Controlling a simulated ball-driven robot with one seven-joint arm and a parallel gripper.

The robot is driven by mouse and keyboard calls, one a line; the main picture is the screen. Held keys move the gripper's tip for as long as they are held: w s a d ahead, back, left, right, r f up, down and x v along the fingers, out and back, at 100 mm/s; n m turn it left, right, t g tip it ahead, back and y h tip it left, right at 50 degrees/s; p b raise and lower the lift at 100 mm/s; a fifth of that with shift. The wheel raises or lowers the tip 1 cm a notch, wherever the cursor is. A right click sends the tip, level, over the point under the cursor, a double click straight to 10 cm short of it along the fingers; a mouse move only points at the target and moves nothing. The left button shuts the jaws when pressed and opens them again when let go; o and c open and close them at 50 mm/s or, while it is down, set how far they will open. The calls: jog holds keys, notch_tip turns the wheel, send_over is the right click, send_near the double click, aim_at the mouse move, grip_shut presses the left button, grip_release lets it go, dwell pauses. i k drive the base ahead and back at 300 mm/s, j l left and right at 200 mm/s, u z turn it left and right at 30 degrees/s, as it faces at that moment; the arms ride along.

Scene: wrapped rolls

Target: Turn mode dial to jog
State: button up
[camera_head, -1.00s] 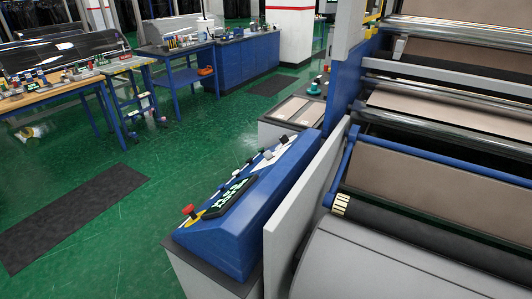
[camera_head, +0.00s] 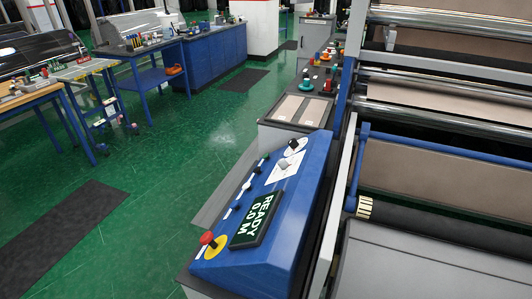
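A blue control console (camera_head: 300,195) with a sloped top stands at the lower middle of the head view. Two knobs on white plates sit toward its far end: a grey knob (camera_head: 283,165) and a dark knob (camera_head: 293,144). Either could be the mode dial; their labels are too small to read. A black display (camera_head: 258,218) reads "READY 0.0 M". A red mushroom button (camera_head: 207,238) on a yellow disc is at the near left corner. Several small dark buttons (camera_head: 246,186) line the left edge. My gripper is not in view.
A large roller machine (camera_head: 440,180) with brown web fills the right side, close against the console. Green floor (camera_head: 150,190) with dark mats (camera_head: 55,235) lies open to the left. Workbenches (camera_head: 215,58) stand at the back left.

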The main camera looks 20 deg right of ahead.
aim_at(282, 163)
jog(key=i+j+z, duration=0.1)
jog(key=j, duration=0.3)
jog(key=i+j, duration=0.2)
jog(key=j, duration=0.25)
jog(key=i+j+z, duration=0.15)
jog(key=j, duration=0.25)
jog(key=i+j, duration=0.1)
jog(key=j, duration=0.35)
jog(key=i+j+z, duration=0.15)
jog(key=j, duration=0.25)
jog(key=i+j+z, duration=0.1)
jog(key=j, duration=0.35)
